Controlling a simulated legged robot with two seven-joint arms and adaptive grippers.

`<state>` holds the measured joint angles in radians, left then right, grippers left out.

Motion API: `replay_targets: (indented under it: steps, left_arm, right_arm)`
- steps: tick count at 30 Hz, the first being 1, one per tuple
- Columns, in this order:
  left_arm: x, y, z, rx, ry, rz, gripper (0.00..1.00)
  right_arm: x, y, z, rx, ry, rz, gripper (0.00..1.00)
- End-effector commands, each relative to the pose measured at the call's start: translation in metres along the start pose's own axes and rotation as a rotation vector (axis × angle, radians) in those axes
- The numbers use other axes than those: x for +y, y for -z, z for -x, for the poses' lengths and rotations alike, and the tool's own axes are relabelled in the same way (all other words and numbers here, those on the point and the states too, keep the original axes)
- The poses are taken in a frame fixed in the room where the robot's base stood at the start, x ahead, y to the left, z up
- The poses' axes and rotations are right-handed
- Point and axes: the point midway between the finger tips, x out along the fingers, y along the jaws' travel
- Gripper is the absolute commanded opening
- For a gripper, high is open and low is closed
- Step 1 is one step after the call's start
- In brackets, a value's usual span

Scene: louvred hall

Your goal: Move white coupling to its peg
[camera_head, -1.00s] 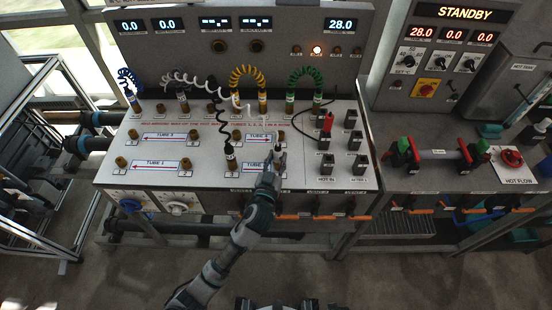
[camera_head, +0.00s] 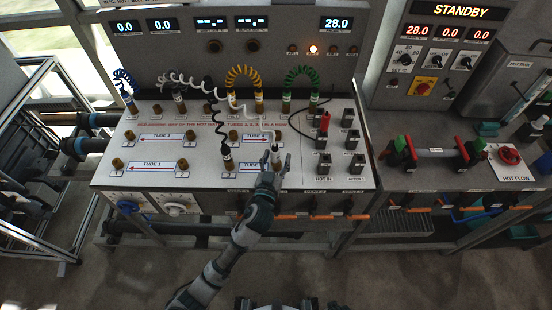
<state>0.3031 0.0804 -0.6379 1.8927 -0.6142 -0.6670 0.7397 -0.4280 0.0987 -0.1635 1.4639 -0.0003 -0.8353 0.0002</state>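The white coupling (camera_head: 275,152) stands about upright on the front right of the sloped panel, at the right end of the lower tube row. A white coiled hose (camera_head: 190,82) runs to it from the back left. My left gripper (camera_head: 276,161) reaches it from the front, with its fingers spread on either side of the coupling. I cannot tell whether a finger touches it. The coupling's lower end and any peg under it are hidden by the gripper. My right gripper is not in view.
A black-hosed coupling (camera_head: 227,158) stands close left of my gripper. Yellow (camera_head: 243,75) and green (camera_head: 301,76) coiled hoses arch behind. Black sockets (camera_head: 323,160), one with a red plug (camera_head: 324,122), stand to the right. Bare brass pegs (camera_head: 117,165) stand at the left.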

Motion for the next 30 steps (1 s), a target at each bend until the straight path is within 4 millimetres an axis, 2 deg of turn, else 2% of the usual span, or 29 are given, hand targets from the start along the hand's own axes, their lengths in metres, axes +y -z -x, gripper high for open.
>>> replay_targets:
  steps: [5, 18, 30]
  left_arm:
    - [-0.001, 0.006, 0.003, 0.002, 0.001, 0.0, 0.6]
    - [-0.001, 0.048, 0.043, 0.004, 0.001, 0.0, 0.6]
    - [-0.001, 0.05, 0.05, 0.003, 0.002, -0.001, 0.6]
  right_arm:
    - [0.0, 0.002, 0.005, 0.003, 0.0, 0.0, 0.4]
    - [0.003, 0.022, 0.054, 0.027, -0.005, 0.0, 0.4]
    - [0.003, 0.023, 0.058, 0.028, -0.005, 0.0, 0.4]
